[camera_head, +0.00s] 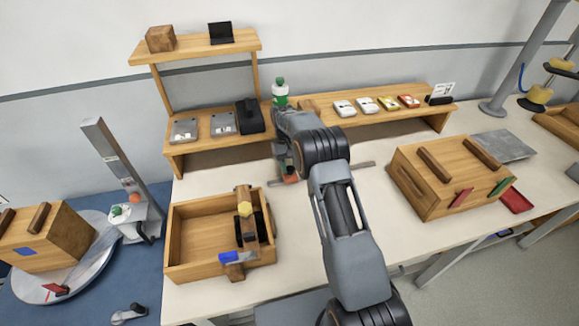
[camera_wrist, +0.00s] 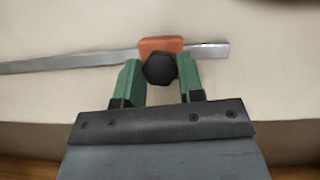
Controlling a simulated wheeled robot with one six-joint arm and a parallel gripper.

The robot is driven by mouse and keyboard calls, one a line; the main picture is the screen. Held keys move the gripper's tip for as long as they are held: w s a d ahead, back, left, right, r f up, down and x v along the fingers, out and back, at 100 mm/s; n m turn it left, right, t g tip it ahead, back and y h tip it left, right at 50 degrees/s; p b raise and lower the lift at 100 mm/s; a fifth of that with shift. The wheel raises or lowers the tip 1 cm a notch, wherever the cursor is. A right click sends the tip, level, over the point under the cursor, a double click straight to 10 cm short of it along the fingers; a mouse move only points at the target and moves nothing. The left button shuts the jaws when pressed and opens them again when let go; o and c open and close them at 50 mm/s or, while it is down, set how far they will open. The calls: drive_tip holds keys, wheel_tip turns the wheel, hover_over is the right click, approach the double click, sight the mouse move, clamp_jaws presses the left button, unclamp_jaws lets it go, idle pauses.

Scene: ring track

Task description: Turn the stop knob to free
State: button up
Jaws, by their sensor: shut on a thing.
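The stop knob (camera_wrist: 159,69) is a dark faceted knob on the front of an orange-red stop block (camera_wrist: 160,44). The block sits on a flat grey metal rail (camera_wrist: 80,60) on the pale bench. My gripper (camera_wrist: 160,75) has its green fingers on either side of the knob, shut on it. In the head view, my gripper (camera_head: 288,172) is partly hidden by my arm, and the orange block (camera_head: 290,179) shows just below it. The knob itself is hidden there, and I cannot read any mark of its turn.
A wooden case (camera_head: 425,190) stands to the right. A shelf (camera_head: 215,150) with small devices and a green-capped bottle (camera_head: 280,92) is behind. The bench around the rail is mostly clear.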

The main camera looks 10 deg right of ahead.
drive_tip(key=n+h, duration=0.1)
drive_tip(key=n, duration=0.2)
drive_tip(key=shift+a+n+t, duration=0.1)
drive_tip(key=shift+n+t, duration=0.2)
drive_tip(key=shift+n+t+h, duration=0.4)
drive_tip(key=shift+n+h, duration=0.4)
drive_tip(key=shift+n, duration=1.5)
drive_tip(key=o, duration=0.9)
drive_tip(key=v, duration=1.3)
drive_tip(key=shift+a+r, duration=0.3)
drive_tip(key=shift+r, duration=0.05)
